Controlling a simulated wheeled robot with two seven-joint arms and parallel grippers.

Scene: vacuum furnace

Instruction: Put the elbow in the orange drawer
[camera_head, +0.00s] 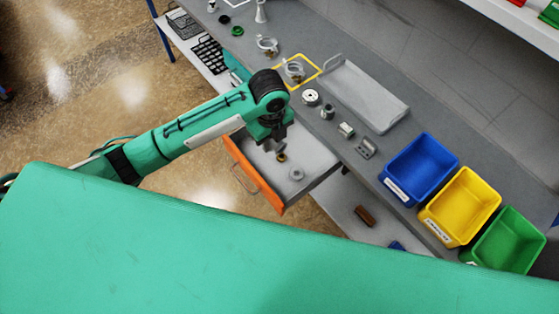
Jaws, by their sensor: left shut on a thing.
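The orange drawer (252,182) is pulled open below the bench edge, with its grey inside showing. My left gripper (277,141) points down over the far part of the open drawer. It is shut on a small grey part, probably the elbow, mostly hidden by the fingers. A small brass-coloured piece (281,157) shows just below the fingertips; I cannot tell whether it touches them. A pale round ring (296,174) lies in the drawer. My right gripper is not in view.
On the bench stand a grey tray (378,103), a yellow square frame (314,61) and several small metal fittings. Blue (400,190), yellow (447,225) and green (488,254) bins stand at the right. A brown block (365,215) lies on the lower shelf.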

